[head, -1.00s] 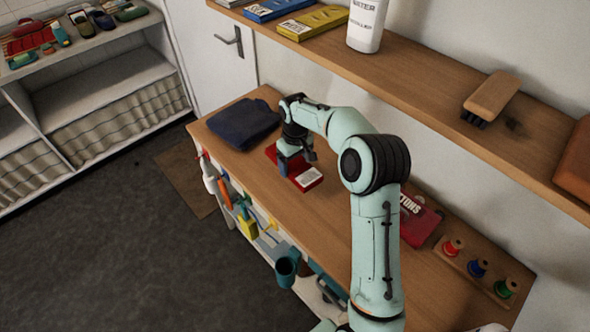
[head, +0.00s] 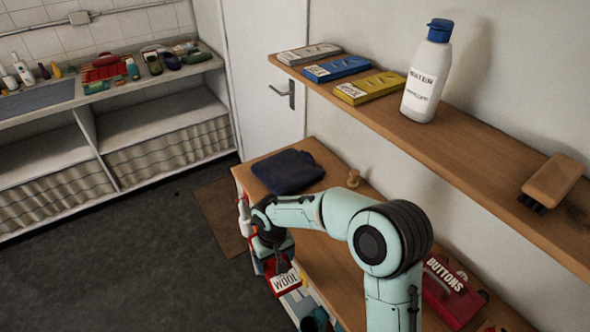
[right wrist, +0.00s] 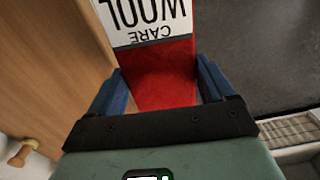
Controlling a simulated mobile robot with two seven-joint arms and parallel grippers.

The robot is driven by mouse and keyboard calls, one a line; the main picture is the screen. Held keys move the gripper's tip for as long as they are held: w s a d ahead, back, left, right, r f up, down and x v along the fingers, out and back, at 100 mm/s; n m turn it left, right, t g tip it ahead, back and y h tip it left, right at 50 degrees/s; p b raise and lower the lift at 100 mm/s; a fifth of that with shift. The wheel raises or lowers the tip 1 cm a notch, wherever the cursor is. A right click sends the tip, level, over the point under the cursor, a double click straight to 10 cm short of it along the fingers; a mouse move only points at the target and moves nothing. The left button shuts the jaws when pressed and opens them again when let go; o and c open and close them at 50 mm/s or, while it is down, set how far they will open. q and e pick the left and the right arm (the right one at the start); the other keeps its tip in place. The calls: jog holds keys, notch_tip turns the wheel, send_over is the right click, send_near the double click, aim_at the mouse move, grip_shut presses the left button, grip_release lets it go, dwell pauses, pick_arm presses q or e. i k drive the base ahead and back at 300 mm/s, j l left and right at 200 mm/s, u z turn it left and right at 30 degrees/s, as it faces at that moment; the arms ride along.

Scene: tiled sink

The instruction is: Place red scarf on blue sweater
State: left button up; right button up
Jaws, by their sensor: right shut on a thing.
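The dark blue sweater (head: 288,171) lies folded at the far left end of the wooden worktop. My right gripper (head: 274,250) is shut on a flat red item (head: 286,280) with a white label reading WOOL CARE. I cannot tell from its look whether it is the scarf. In the right wrist view, the red item (right wrist: 165,75) sits between the blue fingers of the right gripper (right wrist: 162,88). It is held at the worktop's front edge, over the floor side, nearer to me than the sweater. My left gripper is out of view.
A wall shelf (head: 470,150) above the worktop holds flat packs, a white bottle (head: 425,75) and a brush (head: 553,182). A red BUTTONS box (head: 450,290) lies at right. The worktop's middle is partly hidden by my arm.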

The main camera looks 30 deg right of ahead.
aim_at(278, 171)
jog(key=i+j, duration=0.15)
jog(key=i, duration=0.35)
jog(key=i+j, duration=0.15)
jog(key=i, duration=0.3)
jog(key=i+j, duration=0.15)
jog(key=i, duration=0.35)
jog(key=i+j, duration=0.15)
jog(key=i, duration=0.35)
jog(key=i+j, duration=0.15)
jog(key=i, duration=0.3)
jog(key=i+j+z, duration=0.2)
jog(key=i, duration=0.3)
jog(key=i+j+z, duration=0.2)
jog(key=i+j, duration=0.15)
jog(key=i, duration=0.15)
jog(key=z, duration=1.55)
